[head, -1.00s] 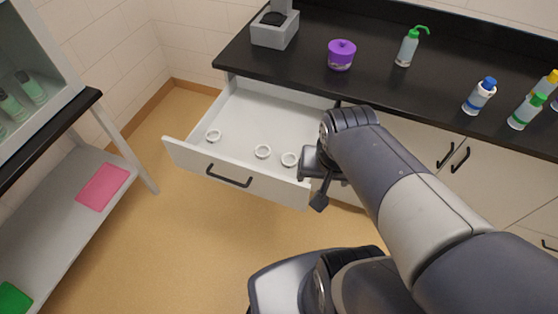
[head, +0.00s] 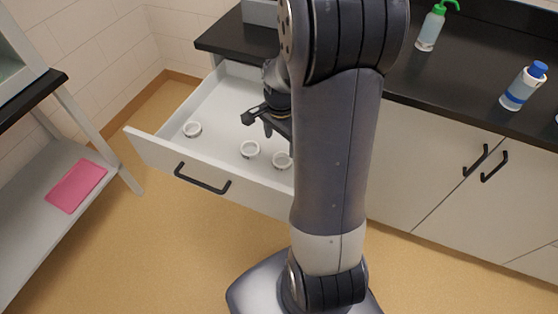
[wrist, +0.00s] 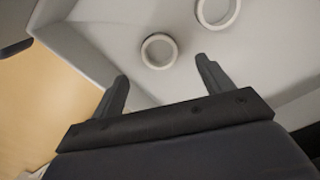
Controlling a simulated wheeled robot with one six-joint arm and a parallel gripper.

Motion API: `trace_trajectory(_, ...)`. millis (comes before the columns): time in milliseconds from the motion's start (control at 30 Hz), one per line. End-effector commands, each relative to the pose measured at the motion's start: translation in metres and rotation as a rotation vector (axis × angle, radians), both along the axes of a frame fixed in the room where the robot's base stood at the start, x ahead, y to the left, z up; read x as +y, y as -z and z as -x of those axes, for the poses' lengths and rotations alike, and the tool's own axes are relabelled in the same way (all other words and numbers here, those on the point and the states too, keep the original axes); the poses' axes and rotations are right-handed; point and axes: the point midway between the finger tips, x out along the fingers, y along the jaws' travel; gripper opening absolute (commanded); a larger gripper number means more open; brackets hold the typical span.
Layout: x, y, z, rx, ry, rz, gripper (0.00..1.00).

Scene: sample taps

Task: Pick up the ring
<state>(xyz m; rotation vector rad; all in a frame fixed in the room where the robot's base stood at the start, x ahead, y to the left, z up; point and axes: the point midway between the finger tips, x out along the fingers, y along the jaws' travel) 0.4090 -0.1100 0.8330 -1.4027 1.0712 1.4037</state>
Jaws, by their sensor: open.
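Three small white rings lie in the open drawer (head: 225,98): a left ring (head: 186,131), a middle ring (head: 250,156) and a right ring (head: 283,167) partly near my arm. My gripper (head: 258,125) is open and empty, above the drawer behind the middle ring. In the wrist view, one ring (wrist: 144,52) lies just beyond the gap between my open fingertips (wrist: 162,70). A second ring (wrist: 203,20) is farther off at the top, cut by the frame edge. I cannot tell which ring is which between the views.
The drawer front with its black handle (head: 202,179) and the drawer walls stand around the rings. The black counter (head: 455,88) overhangs at the back, with a green-capped bottle (head: 431,28) and a blue-capped bottle (head: 523,87). A shelf with a pink mat (head: 77,186) stands at left.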

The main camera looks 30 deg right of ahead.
Motion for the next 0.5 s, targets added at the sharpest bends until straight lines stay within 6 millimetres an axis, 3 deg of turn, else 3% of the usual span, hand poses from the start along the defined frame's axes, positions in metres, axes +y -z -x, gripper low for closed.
trace_trajectory(100,0.0,0.018,0.0,0.002,-0.001,-0.001,0.75)
trace_trajectory(333,0.0,0.036,0.001,0.002,-0.002,-0.001,0.75)
trace_trajectory(500,-0.001,0.061,0.003,0.003,-0.002,-0.001,0.75)
